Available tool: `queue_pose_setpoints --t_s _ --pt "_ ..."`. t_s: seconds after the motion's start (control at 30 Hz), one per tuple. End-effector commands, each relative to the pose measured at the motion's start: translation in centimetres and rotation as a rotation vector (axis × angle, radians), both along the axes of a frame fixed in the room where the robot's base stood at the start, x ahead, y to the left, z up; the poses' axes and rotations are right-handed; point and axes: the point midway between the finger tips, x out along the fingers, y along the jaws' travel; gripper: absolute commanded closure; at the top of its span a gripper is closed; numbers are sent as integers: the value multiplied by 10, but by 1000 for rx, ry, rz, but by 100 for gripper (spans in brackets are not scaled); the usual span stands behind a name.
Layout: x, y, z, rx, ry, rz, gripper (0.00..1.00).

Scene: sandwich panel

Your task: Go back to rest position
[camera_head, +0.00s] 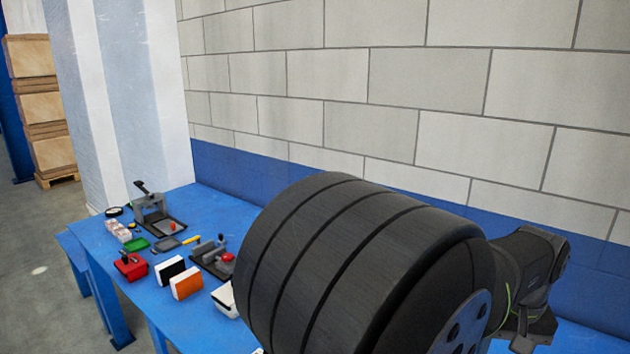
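My arm's large black ribbed link (340,265) fills the lower middle of the head view. A smaller dark part of my arm (535,275) shows behind it at the right. My gripper's fingers do not show, so I cannot see whether it is open or holds anything. The link hides the right part of the blue table (125,255).
A block wall (400,90) rises behind.

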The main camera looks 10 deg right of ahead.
Motion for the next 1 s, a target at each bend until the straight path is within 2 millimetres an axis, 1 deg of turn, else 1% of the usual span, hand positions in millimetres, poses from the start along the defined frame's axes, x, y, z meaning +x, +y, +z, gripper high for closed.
queue_pose_setpoints --t_s 0.1,0.4,1.0 --pt "0 0 10 -3 -2 -89 50" --pt "-1 2 24 -3 -3 -240 50" --pt "-1 2 26 -3 -3 -262 50"
